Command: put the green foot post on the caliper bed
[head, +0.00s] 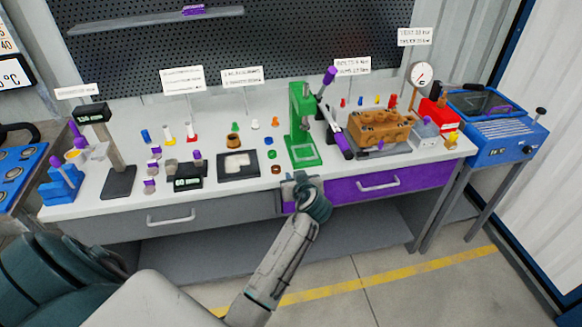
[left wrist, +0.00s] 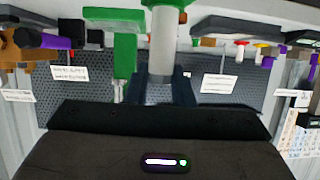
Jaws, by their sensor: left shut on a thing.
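My left gripper (head: 302,183) is at the bench's front edge, just below the green press in the head view. In the left wrist view, which is upside down, its fingers (left wrist: 163,88) are closed around the green foot post (left wrist: 163,45), a pale grey cylinder with a green end at the picture's top. In the head view the post is mostly hidden by the gripper. A low device with a black "mm" readout (head: 188,183) and purple parts, apparently the caliper bed, stands left of the gripper near the front edge. My right gripper is not in view.
The green press (head: 304,130) stands just behind the gripper. A black tray (head: 238,172) with pale pieces lies between gripper and readout. A taller black gauge (head: 118,180) stands at left. Several small cylinders and cones crowd the bench. An orange casting (head: 375,130) is at right.

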